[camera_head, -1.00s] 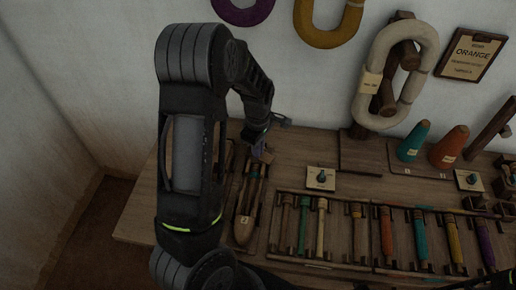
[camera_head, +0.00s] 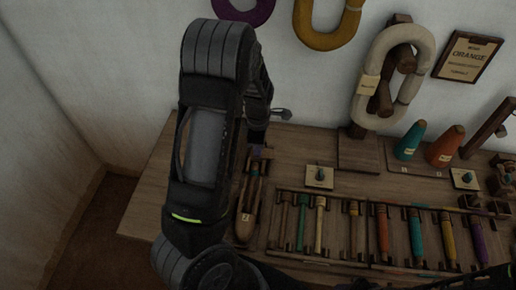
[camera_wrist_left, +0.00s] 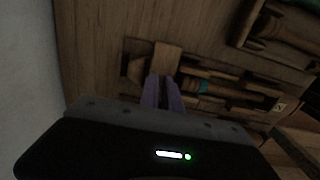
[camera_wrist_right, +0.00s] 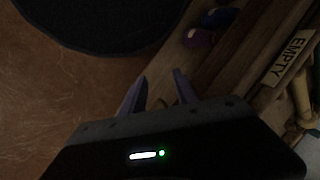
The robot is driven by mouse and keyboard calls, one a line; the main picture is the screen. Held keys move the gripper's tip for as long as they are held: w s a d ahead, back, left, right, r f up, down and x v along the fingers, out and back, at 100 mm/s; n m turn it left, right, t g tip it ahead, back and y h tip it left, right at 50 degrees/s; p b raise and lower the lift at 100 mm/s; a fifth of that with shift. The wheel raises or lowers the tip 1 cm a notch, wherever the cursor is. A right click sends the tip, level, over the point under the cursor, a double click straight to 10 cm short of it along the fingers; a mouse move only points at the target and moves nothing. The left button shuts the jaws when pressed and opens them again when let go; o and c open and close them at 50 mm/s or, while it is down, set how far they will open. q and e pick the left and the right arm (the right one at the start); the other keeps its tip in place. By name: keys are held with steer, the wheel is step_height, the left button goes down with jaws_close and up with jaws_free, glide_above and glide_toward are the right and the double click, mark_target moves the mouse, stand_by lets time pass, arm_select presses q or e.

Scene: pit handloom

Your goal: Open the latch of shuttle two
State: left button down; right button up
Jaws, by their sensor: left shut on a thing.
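Shuttle two (camera_head: 246,218) is a long wooden shuttle with a "2" label, lying lengthwise at the left of the table, partly behind my left arm. In the left wrist view its label (camera_wrist_left: 280,106) shows at the right. My left gripper (camera_head: 258,147) is at its far end, low over the table. In the left wrist view the purple fingers (camera_wrist_left: 164,82) are close together at the shuttle's end, shut on what appears to be the latch, mostly hidden between them. My right gripper (camera_wrist_right: 158,84) is open and empty.
A rack (camera_head: 283,262) of several coloured bobbins lies right of the shuttle. A card with a knob (camera_head: 319,177) is behind it. Orange (camera_head: 445,146) and teal (camera_head: 409,141) cones stand at the back right. An "EMPTY" label (camera_wrist_right: 288,58) shows beside the right gripper.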

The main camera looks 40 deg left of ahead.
arm_select(q)
steer(key=c, duration=1.6)
jaws_free()
steer(key=shift+o, duration=0.2)
